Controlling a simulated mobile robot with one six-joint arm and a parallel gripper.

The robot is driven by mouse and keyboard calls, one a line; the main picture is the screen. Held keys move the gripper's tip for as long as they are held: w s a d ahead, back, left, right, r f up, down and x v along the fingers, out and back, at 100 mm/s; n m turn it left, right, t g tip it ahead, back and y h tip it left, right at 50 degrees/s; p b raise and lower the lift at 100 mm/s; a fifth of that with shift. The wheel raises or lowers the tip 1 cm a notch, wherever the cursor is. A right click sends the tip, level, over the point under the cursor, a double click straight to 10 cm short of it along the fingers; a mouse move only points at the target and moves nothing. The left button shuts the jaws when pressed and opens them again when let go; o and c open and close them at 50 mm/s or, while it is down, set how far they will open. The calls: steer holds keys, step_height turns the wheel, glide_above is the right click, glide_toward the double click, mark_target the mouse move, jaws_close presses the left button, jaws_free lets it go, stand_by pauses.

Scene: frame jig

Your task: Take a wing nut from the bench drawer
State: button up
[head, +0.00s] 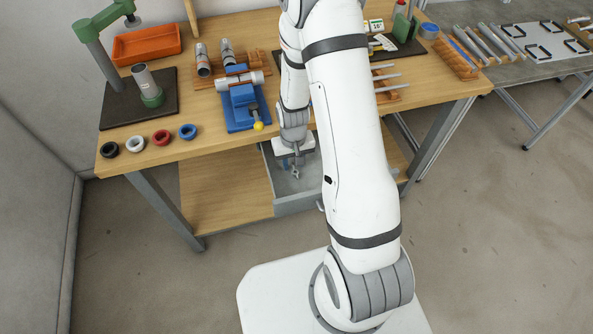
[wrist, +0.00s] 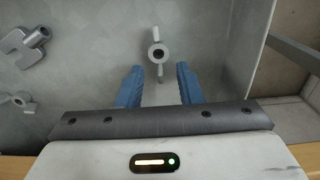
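The bench drawer (head: 294,204) is pulled open under the wooden bench top. My gripper (head: 296,174) points down into it. In the wrist view my gripper (wrist: 160,70) is open, its two blue fingers apart with nothing clamped. A grey wing nut (wrist: 158,52) with a round hub and dark hole lies on the drawer floor just ahead of the fingertips. Its near wing shows in the gap between them. The height of the fingers above it is hard to tell. In the head view my arm hides part of the drawer.
Two other grey metal pieces lie at the left of the wrist view, one with a flat plate (wrist: 25,45) and one at the edge (wrist: 18,101). The drawer's side wall (wrist: 255,45) is to the right. A blue fixture (head: 243,105) stands on the bench above the drawer.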

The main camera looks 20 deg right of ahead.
jaws_close()
steer(key=shift+r, duration=0.15)
stand_by(0.4)
